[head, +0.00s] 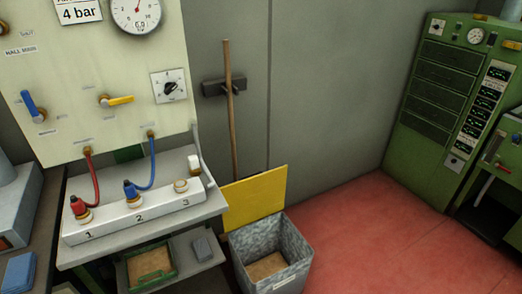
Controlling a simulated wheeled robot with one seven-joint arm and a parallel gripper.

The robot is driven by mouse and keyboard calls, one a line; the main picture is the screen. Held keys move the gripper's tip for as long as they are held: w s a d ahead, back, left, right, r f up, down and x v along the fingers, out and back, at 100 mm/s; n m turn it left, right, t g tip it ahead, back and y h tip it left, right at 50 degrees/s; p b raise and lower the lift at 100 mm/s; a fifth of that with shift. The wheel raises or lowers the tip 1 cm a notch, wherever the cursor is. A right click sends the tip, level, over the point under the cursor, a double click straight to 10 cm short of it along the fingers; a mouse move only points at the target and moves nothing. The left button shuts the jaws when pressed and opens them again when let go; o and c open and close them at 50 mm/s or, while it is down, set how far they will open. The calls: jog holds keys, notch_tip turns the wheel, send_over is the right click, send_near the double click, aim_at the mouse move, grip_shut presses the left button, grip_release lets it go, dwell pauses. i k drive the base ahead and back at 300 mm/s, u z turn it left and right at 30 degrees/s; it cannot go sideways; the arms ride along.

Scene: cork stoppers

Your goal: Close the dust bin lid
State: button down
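The dust bin (294,238) is a grey, mottled square box on the red floor, right of the bench. Its yellow lid (256,199) stands open, tilted up at the back edge of the bin. Brown material lies at the bottom of the bin, and a small label is on its front. My gripper is not in the head view.
A bench (90,248) with a white numbered manifold (135,210) stands left of the bin. A wooden-handled tool (230,120) hangs on the wall behind it. A green cabinet (440,100) stands at the right. The red floor (375,230) between is clear.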

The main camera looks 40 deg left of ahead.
aim_at(250, 199)
jog(key=u, duration=1)
jog(key=i, duration=1.5)
jog(key=u, duration=0.8)
